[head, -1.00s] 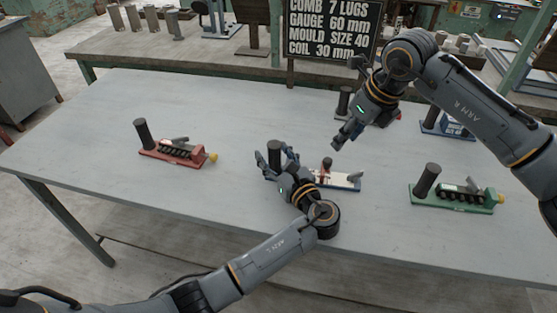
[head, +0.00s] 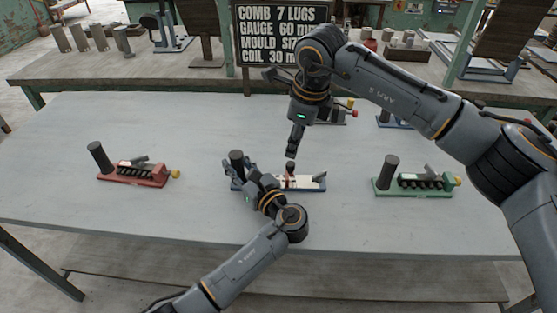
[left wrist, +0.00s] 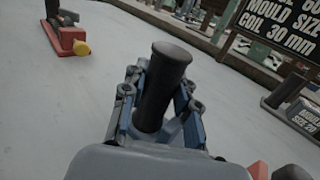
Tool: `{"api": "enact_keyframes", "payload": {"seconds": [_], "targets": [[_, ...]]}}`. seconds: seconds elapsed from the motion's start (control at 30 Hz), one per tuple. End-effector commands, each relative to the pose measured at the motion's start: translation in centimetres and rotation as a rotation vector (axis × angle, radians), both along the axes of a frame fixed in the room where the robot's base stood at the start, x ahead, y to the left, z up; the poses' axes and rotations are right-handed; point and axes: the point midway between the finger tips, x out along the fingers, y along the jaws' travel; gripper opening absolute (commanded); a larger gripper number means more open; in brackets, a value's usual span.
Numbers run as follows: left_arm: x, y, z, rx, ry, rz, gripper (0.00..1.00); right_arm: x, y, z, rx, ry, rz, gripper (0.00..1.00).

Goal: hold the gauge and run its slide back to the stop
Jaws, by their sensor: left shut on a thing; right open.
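The gauge (head: 313,183) is a blue base with a pale scale strip, in the middle of the table in the head view. A black upright handle (head: 237,158) stands at its left end; it also shows in the left wrist view (left wrist: 160,90). My left gripper (head: 236,174) is shut around this handle, with fingers on both sides. The slide (head: 290,169), with a dark reddish knob, stands on the strip, partly hidden by my right fingers. My right gripper (head: 291,153) is open, pointing down just above the knob; I cannot tell whether they touch.
A red-based tool (head: 135,178) stands at the left and a green-based one (head: 414,186) at the right. Further tools stand near the table's back edge, partly behind my right arm. A black sign (head: 275,35) stands behind. The table's front is clear.

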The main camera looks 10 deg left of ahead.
Motion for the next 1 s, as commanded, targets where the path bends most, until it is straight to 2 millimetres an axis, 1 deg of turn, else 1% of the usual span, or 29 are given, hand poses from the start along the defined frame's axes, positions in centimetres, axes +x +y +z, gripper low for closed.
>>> {"api": "enact_keyframes", "payload": {"seconds": [0.03,0.2,0.3,0.43,0.6,0.73,0.87,1.0], "targets": [[0.0,0.0,0.0,0.001,0.001,-0.001,0.0,-0.2,1.0,0.2,-0.066,-0.022,0.112,0.45],[0.0,0.0,0.0,0.001,0.001,-0.001,0.0,-0.6,2.7,0.7,-0.295,-0.064,0.49,0.45],[0.0,0.0,0.0,0.001,0.001,0.0,0.0,-0.8,3.4,1.1,-0.415,-0.071,0.679,0.45],[0.0,0.0,0.0,0.001,0.001,0.0,0.0,-1.1,4.0,1.7,-0.534,-0.064,0.86,0.45],[0.0,0.0,0.0,0.001,0.001,-0.001,0.0,-1.2,4.3,2.1,-0.612,-0.051,0.98,0.45],[0.0,0.0,0.0,0.001,0.001,-0.001,0.0,-0.9,4.1,1.4,-0.626,-0.047,1.002,0.45],[0.0,0.0,0.0,0.001,0.001,-0.001,0.0,-0.4,3.6,-0.5,-0.625,-0.044,1.003,0.45],[0.0,0.0,0.0,0.001,0.001,-0.001,0.0,0.4,2.9,-3.3,-0.624,-0.044,1.002,0.45]]}}
